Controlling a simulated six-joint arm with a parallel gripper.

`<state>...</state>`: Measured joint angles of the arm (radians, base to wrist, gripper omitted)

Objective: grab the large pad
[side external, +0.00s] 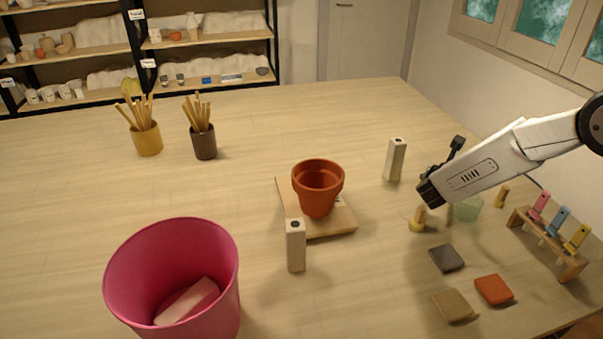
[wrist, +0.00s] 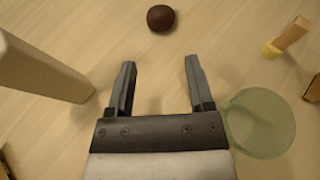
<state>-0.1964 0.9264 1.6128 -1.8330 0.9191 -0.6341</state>
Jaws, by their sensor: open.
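Three flat square pads lie on the table at the front right in the side view: a dark grey pad (side external: 446,258), an orange pad (side external: 494,290) and a tan pad (side external: 453,306). The tan one looks slightly bigger, but it is also nearer the camera, so I cannot tell which is large. My gripper (side external: 430,190) is above the table, behind and apart from the pads. In the wrist view my gripper (wrist: 159,76) is open with nothing between its fingers. No pad shows in the wrist view.
A pale post (side external: 395,160) stands left of my gripper; a green glass (side external: 468,208) is close by, also in the wrist view (wrist: 260,123). A dark ball (wrist: 161,18) lies ahead. A tool rack (side external: 548,242) stands right of the pads. A terracotta pot (side external: 318,188) and pink bucket (side external: 175,240) are left.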

